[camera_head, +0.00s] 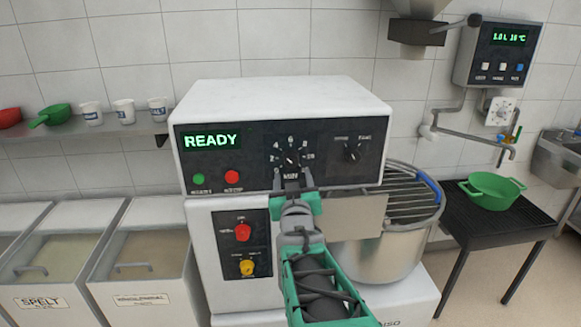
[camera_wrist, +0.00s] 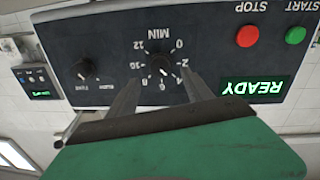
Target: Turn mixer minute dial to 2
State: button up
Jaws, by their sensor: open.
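The mixer's minute dial (camera_head: 291,158) is a small dark round knob on the black control panel, above the word MIN, ringed by numbers from 0 to 12. In the wrist view the dial (camera_wrist: 162,65) appears upside down. Its pale pointer mark seems to aim towards the 4, though it is too small to be sure. My gripper (camera_head: 291,184) is just below the dial in the head view. In the wrist view its open fingers (camera_wrist: 160,82) reach towards the panel on either side of the dial, with a gap between them. Contact with the dial cannot be told.
The display (camera_head: 210,140) reads READY, above a green button (camera_head: 198,179) and a red button (camera_head: 232,177). Another knob (camera_head: 352,151) sits right of the dial. Red (camera_head: 242,232) and yellow (camera_head: 247,267) knobs are lower down. The mixer bowl (camera_head: 385,255) stands at right.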

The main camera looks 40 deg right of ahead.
aim_at(292, 162)
jog(key=p+x, duration=0.1)
jog(key=x, duration=0.6)
jog(key=shift+w+d+r, duration=0.1)
jog(key=shift+w+d, duration=0.15)
jog(key=shift+w, duration=0.05)
grip_shut()
